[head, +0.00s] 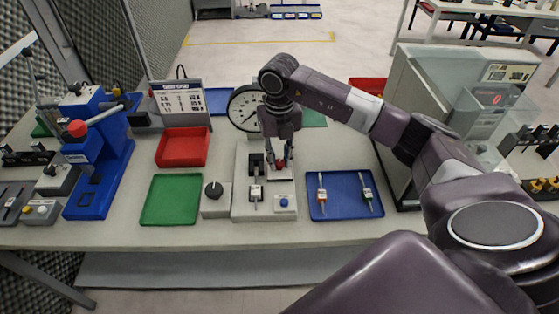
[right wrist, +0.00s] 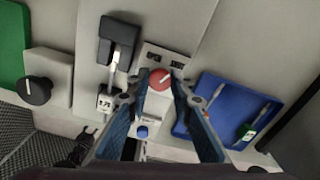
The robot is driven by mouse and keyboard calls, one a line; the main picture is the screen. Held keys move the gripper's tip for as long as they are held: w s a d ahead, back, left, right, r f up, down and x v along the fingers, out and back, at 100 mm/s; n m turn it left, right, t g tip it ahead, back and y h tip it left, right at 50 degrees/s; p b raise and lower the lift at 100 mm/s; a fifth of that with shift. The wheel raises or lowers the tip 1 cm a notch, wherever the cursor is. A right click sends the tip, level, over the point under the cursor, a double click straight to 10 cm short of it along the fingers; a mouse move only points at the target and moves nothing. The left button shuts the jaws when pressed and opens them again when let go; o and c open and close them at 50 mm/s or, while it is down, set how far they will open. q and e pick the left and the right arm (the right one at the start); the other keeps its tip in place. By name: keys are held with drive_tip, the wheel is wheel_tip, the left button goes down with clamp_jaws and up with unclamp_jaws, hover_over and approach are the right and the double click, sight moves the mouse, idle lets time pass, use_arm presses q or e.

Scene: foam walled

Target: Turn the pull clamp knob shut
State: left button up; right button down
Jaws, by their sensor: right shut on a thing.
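The red clamp knob (right wrist: 160,80) sits on a pale plate of the grey fixture (head: 243,207), and its white mark points up and to the right in the right wrist view. In the head view the knob (head: 281,164) is a small red spot, mostly hidden by the fingers. My right gripper (head: 281,156) points down over it. In the right wrist view its two blue-grey fingers (right wrist: 159,83) are on either side of the knob, shut on it. My left gripper is not in view.
A black clamp (right wrist: 118,42) and a blue button (right wrist: 142,131) are close beside the knob. A grey box with a black dial (head: 214,190) stands left, a blue tray with two screwdrivers (head: 346,213) right. A round gauge (head: 240,98) stands behind.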

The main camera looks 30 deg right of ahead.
sight(280, 162)
drive_tip(key=shift+w+r+m, duration=0.1)
drive_tip(key=shift+r+m, duration=0.05)
drive_tip(key=shift+m, duration=1.45)
drive_tip(key=c, duration=1.7)
unclamp_jaws()
wheel_tip(280, 162, up, 12)
